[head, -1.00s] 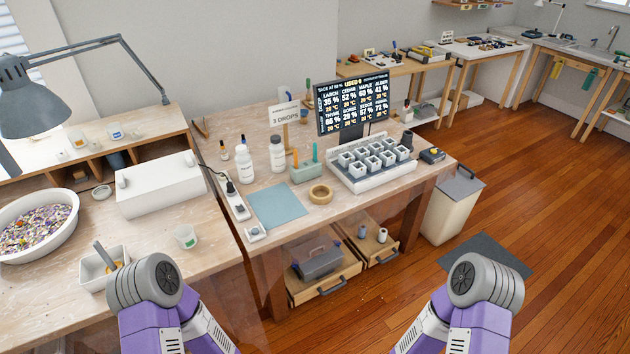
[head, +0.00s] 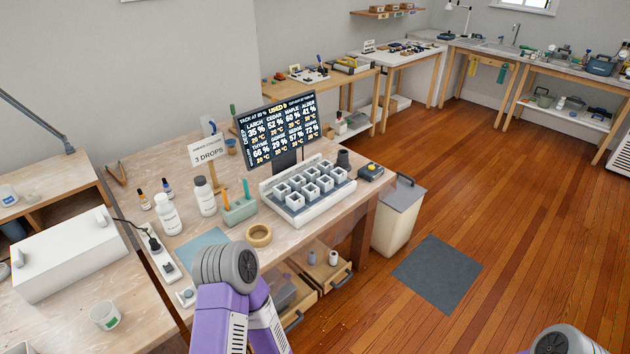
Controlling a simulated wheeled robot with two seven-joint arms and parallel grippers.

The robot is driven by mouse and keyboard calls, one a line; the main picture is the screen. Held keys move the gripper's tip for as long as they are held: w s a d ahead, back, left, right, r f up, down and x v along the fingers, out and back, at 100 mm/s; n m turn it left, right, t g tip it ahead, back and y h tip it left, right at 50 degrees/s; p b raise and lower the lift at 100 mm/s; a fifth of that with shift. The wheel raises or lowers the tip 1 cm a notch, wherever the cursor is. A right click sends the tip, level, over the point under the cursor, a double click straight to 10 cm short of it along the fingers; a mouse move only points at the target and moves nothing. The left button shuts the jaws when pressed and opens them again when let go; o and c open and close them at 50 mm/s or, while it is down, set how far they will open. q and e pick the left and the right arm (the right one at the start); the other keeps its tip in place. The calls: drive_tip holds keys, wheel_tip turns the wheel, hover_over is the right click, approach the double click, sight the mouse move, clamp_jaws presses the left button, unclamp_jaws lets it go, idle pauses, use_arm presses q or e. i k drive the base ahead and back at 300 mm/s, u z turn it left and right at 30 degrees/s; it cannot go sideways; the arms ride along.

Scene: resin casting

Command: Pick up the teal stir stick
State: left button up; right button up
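The teal stir stick (head: 246,190) stands upright in a grey-green holder (head: 240,212) on the wooden workbench. An orange stick (head: 223,194) stands in the same holder, to the left of the teal one. The lower end of the teal stick is hidden inside the holder. Neither of my grippers shows; only upper parts of my two arms are in view, at the bottom middle and the bottom right corner.
Two white bottles (head: 204,197) stand left of the holder, and a tape roll (head: 259,235) lies in front of it. A tray of white moulds (head: 310,207) is to its right, below a display screen (head: 277,128). A blue mat (head: 203,246) lies near the front edge.

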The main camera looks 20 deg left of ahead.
sight(245, 183)
drive_tip(key=z, duration=0.2)
drive_tip(key=i, duration=1.05)
drive_tip(key=u, duration=0.35)
